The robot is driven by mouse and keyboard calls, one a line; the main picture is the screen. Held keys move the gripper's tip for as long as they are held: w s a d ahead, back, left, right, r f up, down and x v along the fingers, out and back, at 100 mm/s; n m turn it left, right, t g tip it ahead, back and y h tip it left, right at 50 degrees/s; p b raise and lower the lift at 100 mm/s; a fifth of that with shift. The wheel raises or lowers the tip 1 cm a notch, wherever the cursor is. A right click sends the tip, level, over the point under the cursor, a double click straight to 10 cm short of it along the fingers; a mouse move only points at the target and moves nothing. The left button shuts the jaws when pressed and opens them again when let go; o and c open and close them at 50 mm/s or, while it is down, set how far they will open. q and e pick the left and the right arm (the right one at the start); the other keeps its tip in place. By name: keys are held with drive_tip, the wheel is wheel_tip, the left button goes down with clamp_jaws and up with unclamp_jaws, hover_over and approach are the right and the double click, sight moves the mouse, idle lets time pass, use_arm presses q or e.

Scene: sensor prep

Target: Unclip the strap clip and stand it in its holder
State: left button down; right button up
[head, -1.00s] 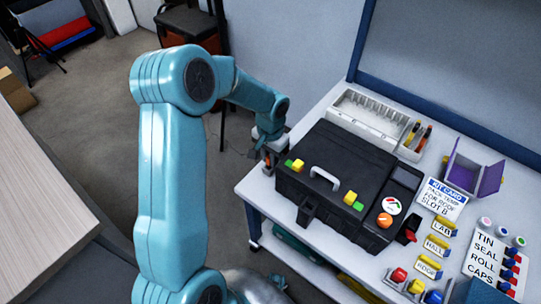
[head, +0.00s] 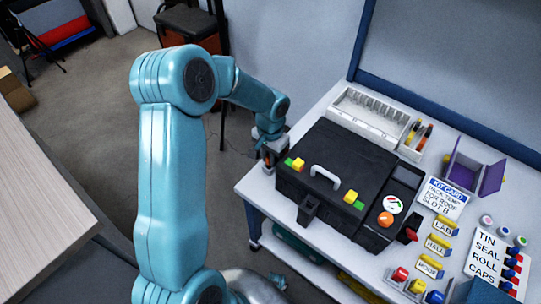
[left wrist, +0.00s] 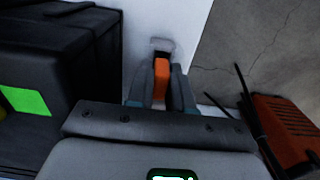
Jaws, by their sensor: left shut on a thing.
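My left gripper (head: 271,160) is at the left end of the white bench, beside the left end of the black case (head: 328,158). In the left wrist view its fingers (left wrist: 161,88) are shut on an orange piece with a grey end, which looks like the strap clip (left wrist: 162,76). The clip's lower part is hidden between the fingers. I cannot tell whether it is still fastened to anything. A small black box-shaped piece (head: 308,209) is at the case's front; I cannot tell whether it is the holder. My right gripper is out of view.
The case has a grey handle (head: 324,178). A white tray (head: 370,113) stands behind it. A purple open box (head: 474,173), kit card (head: 443,197) and coloured labelled pieces fill the bench's right side.

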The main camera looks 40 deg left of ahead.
use_arm(q)
drive_tip(key=shift+f, duration=0.2)
idle(0.4)
drive_tip(key=c, duration=0.7)
unclamp_jaws()
drive_tip(key=shift+r, duration=0.1)
drive_tip(key=shift+r+p, duration=2.4)
drive_tip(key=shift+r, duration=1.1)
drive_tip(key=shift+s+f, duration=0.1)
